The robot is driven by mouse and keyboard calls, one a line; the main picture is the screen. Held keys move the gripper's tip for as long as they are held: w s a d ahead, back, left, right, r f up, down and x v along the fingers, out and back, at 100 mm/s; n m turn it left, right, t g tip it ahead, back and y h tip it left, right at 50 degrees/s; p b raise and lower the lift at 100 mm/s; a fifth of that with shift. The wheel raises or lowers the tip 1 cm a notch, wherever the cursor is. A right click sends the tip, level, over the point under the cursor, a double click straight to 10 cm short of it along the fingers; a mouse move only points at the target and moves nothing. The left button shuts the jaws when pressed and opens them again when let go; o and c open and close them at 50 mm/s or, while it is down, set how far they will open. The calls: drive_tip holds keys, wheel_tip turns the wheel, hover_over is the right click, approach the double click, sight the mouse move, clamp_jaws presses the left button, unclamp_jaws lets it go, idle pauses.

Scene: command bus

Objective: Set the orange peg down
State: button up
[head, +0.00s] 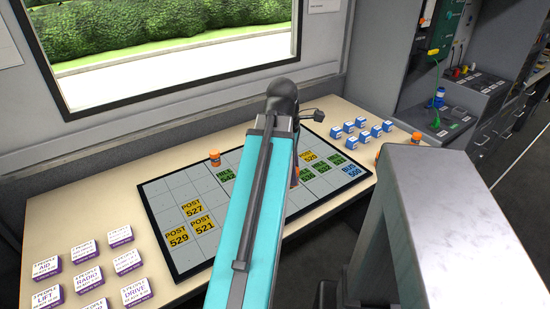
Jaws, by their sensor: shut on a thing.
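A sliver of an orange peg (297,173) shows just right of the arm, over the right half of the board. My gripper is shut on it. Whether its base touches the board is hidden. A second orange peg (214,158) stands upright near the board's far edge, left of the arm. A third orange thing (416,137) shows on the table at the right, partly behind a grey part.
Yellow, green and blue labelled tiles lie on the board, such as POST 527 (193,208) and BUS 500 (350,170). Several blue-and-white blocks (362,130) stand behind its right end. Several white-and-purple blocks (84,250) stand at the left. The table's far left (110,180) is clear.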

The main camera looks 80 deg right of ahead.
drive_tip(key=shift+w+d+r+p, duration=0.15)
drive_tip(key=shift+w+d+p, duration=0.3)
drive_tip(key=shift+p, duration=2.65)
drive_tip(key=p, duration=0.5)
drive_tip(key=shift+w+d+p, duration=0.15)
drive_tip(key=shift+d+p, duration=0.15)
drive_tip(key=shift+p, duration=0.1)
drive_tip(key=w+d+p, duration=0.1)
drive_tip(key=w+d, duration=0.1)
drive_tip(key=d, duration=0.1)
drive_tip(key=w+d+f+p, duration=0.1)
drive_tip(key=w+d, duration=0.1)
drive_tip(key=d, duration=0.1)
drive_tip(key=w+d+p, duration=0.1)
drive_tip(key=d, duration=0.2)
drive_tip(key=shift+w+f+p, duration=0.2)
drive_tip(key=shift+w+p, duration=0.15)
drive_tip(key=shift+w, duration=0.05)
drive_tip(key=shift+f, duration=0.2)
drive_tip(key=shift+f+p, duration=0.75)
drive_tip(key=shift+f, duration=0.85)
drive_tip(key=shift+f, duration=0.15)
drive_tip(key=o, duration=1.2)
drive_tip(key=shift+c, duration=0.2)
